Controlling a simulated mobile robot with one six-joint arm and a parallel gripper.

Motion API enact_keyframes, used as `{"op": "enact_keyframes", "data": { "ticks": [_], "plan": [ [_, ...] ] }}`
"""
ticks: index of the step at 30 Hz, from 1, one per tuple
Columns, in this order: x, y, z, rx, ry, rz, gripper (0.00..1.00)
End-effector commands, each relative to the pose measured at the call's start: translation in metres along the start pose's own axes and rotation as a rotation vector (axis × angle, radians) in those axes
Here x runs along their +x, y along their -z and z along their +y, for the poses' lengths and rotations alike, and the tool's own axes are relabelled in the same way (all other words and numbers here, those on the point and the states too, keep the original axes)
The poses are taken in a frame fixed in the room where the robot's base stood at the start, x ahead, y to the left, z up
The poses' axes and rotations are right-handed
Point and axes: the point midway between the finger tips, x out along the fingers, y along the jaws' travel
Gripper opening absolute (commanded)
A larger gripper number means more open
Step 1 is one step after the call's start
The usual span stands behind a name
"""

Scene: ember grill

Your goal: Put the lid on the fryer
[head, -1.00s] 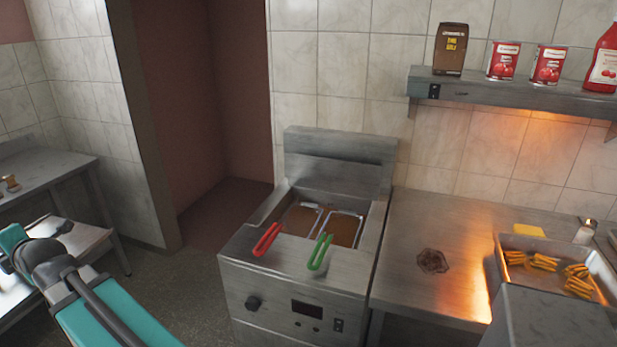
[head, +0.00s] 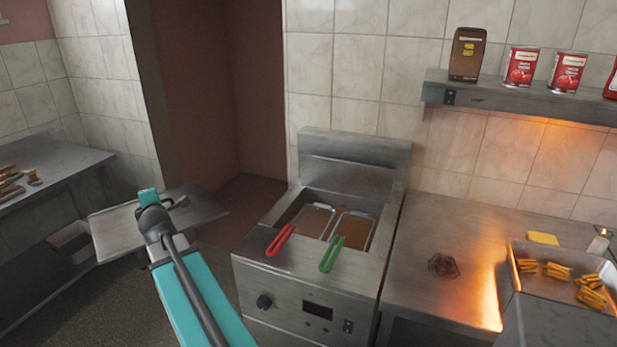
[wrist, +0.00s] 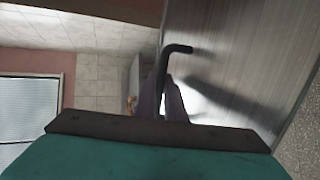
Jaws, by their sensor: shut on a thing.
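The fryer (head: 315,285) stands in the middle of the head view, its oil well open at the top. Two baskets sit in it, one with a red handle (head: 281,239) and one with a green handle (head: 332,254). The lid (head: 118,232) is a flat grey metal plate, held in the air left of the fryer and apart from it. My gripper (wrist: 167,100) is shut on the lid's dark bent handle (wrist: 176,49). In the wrist view the lid's brushed surface (wrist: 240,55) fills the upper right. In the head view my arm partly hides the grip.
A steel counter (head: 415,280) adjoins the fryer's right side, with a tray of fries (head: 515,262) on it. A shelf (head: 530,100) with a carton and cans hangs above. Another bench (head: 60,165) stands at the left. The fryer's raised back (head: 355,165) borders the well.

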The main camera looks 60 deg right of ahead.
Motion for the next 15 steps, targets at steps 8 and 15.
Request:
{"op": "enact_keyframes", "data": {
  "ticks": [8,15],
  "plan": [
    [0.013,-0.104,-0.006,0.062,0.009,-0.179,0.0],
    [0.013,-0.192,-0.016,0.116,0.017,-0.331,0.0]
  ]
}}
